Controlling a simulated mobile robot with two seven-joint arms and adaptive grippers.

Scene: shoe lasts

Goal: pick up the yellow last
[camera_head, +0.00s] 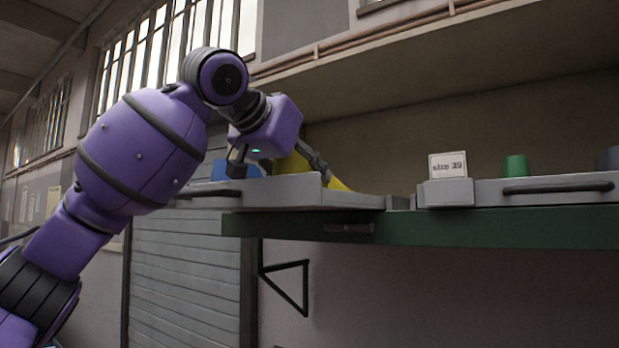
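The yellow last (296,165) sits in the left grey tray (290,196) on the green shelf. Its lower part is hidden by the tray's front wall, and my gripper covers some of its upper part. My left gripper (281,174) is above this tray, pointing down. Its fingers are spread wide, one to the left of the yellow last and one in front of or beside its right part. I cannot tell whether either finger touches it. My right gripper is not in view.
A blue object (221,169) stands in the same tray, left of the yellow last. A right tray (500,192) holds a green object (515,166) and a dark grey one (609,158). The green shelf edge (480,229) runs below the trays.

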